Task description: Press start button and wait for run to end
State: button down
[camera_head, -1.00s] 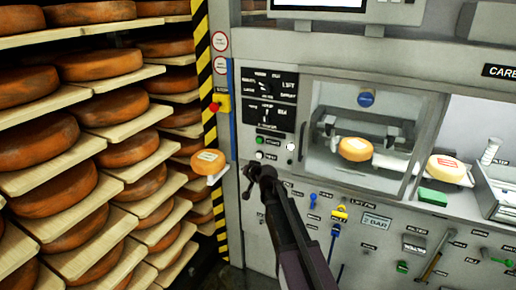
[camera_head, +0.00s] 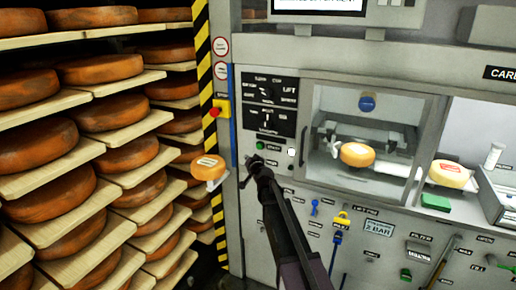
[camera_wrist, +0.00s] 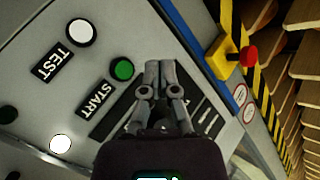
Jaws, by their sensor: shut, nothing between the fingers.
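The green start button (camera_wrist: 122,69) sits beside a black START label (camera_wrist: 103,100) on the grey panel. It also shows in the head view (camera_head: 260,145), just above my gripper (camera_head: 252,161). In the wrist view my gripper (camera_wrist: 158,66) is shut and empty, its tips together to the right of the green button. The tips appear apart from the button; their exact distance from the panel is hard to judge. A white button (camera_wrist: 80,32) has a TEST label (camera_wrist: 54,61). Another white button (camera_wrist: 61,144) glows.
A red emergency stop (camera_head: 215,111) on a yellow box is left of the panel. Cheese racks (camera_head: 112,118) fill the left side. A cheese wheel (camera_head: 357,154) sits behind the machine window. Another cheese (camera_head: 207,167) rests on a small support near my gripper. A screen (camera_head: 320,4) is cut off above.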

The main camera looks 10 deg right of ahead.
aim_at(260, 146)
jog(key=shift+w+d, duration=0.85)
jog(key=shift+w, duration=0.3)
jog(key=shift+w+d, duration=0.8)
jog(key=shift+w, duration=0.35)
jog(key=shift+w+d, duration=0.85)
jog(key=shift+w, duration=0.3)
